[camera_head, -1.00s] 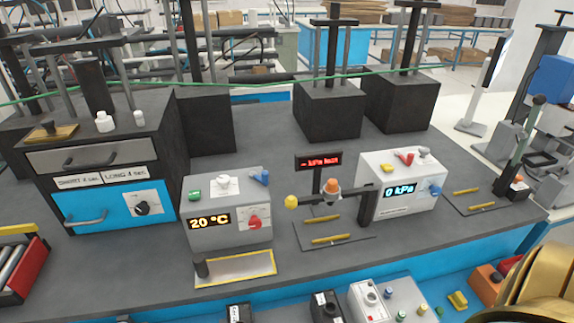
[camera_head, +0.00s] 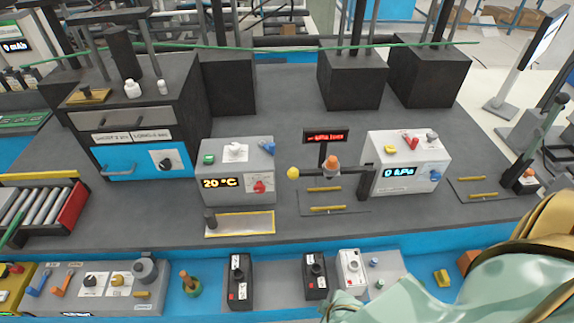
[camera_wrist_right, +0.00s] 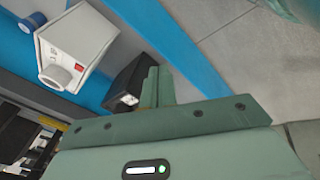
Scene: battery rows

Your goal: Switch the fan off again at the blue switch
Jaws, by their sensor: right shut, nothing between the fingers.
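Several blue controls show in the head view. A blue lever (camera_head: 267,147) is on top of the grey box with the 20 °C display (camera_head: 237,172). A blue knob (camera_head: 436,174) is on the white 0 kPa box (camera_head: 405,158). A blue lever (camera_head: 38,284) is on the front-row panel at lower left. I cannot tell which is the fan's switch, and no fan is recognisable. My right gripper (camera_wrist_right: 158,74) is shut and empty in the right wrist view, close beside a black box (camera_wrist_right: 127,86). My left gripper is out of view.
The front shelf holds black boxes (camera_head: 238,280), a white box with a red rocker (camera_head: 350,272) and a yellow block (camera_head: 442,278). The white box (camera_wrist_right: 75,45) also shows in the wrist view. Grey bench top (camera_head: 100,215) is clear at left.

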